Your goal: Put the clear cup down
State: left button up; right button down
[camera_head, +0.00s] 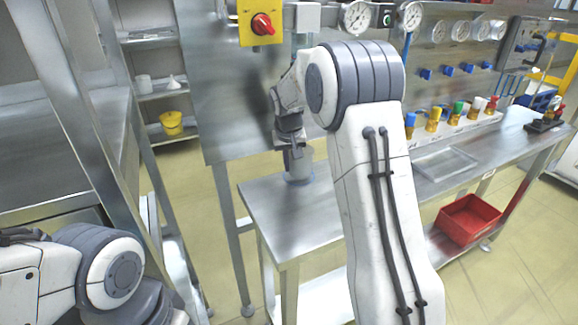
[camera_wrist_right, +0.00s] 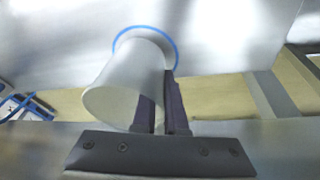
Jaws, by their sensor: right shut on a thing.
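The clear cup (camera_head: 299,166) is at the left end of the steel bench (camera_head: 282,215) in the head view, partly hidden by my right gripper (camera_head: 293,151). In the right wrist view the cup (camera_wrist_right: 130,85) is a pale, translucent cup with a blue ring around its far end, near the bench surface. My right gripper's fingers (camera_wrist_right: 162,105) are shut on the cup's side. I cannot tell whether the cup touches the bench. The left arm shows at the lower left of the head view, but its gripper is out of view.
A red bin (camera_head: 468,219) sits on the lower shelf at right. Several coloured-topped bottles stand in a rack (camera_head: 455,131) along the back of the bench. A shallow steel tray (camera_head: 445,163) lies right of my arm. Shelves with a yellow bucket (camera_head: 171,123) stand at left.

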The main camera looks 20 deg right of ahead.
jog(key=shift+w+f, duration=0.4)
jog(key=shift+f, duration=0.2)
jog(key=c, duration=1.4)
grip_release()
jog(key=shift+f, duration=0.15)
jog(key=o, duration=0.4)
jog(key=shift+o, duration=0.2)
